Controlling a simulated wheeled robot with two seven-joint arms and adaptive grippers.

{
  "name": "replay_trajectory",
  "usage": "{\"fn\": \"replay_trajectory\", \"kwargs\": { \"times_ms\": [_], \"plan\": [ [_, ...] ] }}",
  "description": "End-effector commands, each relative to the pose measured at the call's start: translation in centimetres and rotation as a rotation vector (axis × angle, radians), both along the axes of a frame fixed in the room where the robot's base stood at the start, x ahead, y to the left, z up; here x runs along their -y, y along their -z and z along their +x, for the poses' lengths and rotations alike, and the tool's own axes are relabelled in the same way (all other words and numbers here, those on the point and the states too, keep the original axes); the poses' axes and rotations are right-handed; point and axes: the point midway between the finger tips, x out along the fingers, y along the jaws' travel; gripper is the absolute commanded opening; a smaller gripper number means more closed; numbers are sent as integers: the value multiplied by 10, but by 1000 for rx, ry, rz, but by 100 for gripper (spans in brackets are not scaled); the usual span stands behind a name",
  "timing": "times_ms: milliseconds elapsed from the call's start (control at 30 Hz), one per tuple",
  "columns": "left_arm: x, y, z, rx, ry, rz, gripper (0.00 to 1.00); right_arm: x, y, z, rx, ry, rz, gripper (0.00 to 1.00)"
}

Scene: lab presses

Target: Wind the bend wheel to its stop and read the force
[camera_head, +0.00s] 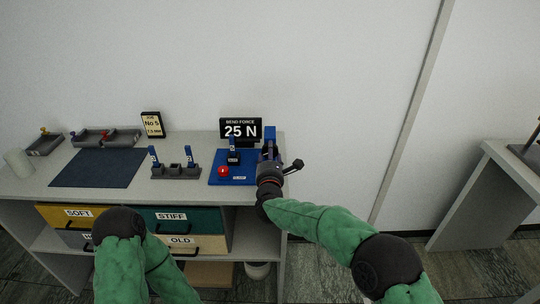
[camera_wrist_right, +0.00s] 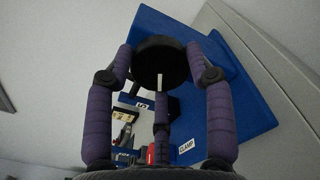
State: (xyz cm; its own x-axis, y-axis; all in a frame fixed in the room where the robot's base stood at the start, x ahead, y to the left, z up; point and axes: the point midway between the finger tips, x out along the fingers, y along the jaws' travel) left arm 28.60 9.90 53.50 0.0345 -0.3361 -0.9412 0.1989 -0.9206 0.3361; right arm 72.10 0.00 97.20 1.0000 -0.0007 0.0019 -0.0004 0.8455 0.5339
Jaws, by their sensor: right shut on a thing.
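The blue bend press (camera_head: 232,180) stands at the right end of the bench, and its blue body also fills much of the right wrist view (camera_wrist_right: 235,95). Its display (camera_head: 240,130) reads BEND FORCE 25 N. The black bend wheel (camera_wrist_right: 160,55) has a pale mark on its lower part and lies between the purple fingers of my right gripper (camera_wrist_right: 160,75). That gripper is shut on the wheel at the press's right side. In the head view my right gripper (camera_head: 269,155) hides the wheel. My left arm shows low in the picture, but its gripper is out of view.
A red button (camera_head: 223,171) is on the press's base. Left of it are a grey rack (camera_head: 176,172) with blue-labelled pieces, a dark mat (camera_head: 98,168), a small sign (camera_head: 152,125) and grey trays (camera_head: 105,136). Drawers labelled SOFT (camera_head: 78,213), STIFF (camera_head: 171,216) and OLD (camera_head: 180,240) sit below.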

Motion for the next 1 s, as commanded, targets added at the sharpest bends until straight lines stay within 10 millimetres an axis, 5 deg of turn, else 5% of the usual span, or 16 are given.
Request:
{"fn": "replay_trajectory", "kwargs": {
  "times_ms": [567, 600, 667, 1000],
  "plan": [
    [0, 0, 0, 0, 0, 0, 40, 0, 3, 0, -5, -1, 30, 21],
    [0, 0, 0, 0, 0, 0, 40, 0, 3, 0, -5, -1, 30, 62],
    [0, 0, 0, 0, 0, 0, 40, 0, 3, 0, -5, -2, 29, 77],
    [0, 0, 0, 0, 0, 0, 40, 0, 1, -1, -2, -1, 29, 77]
  ]
}}
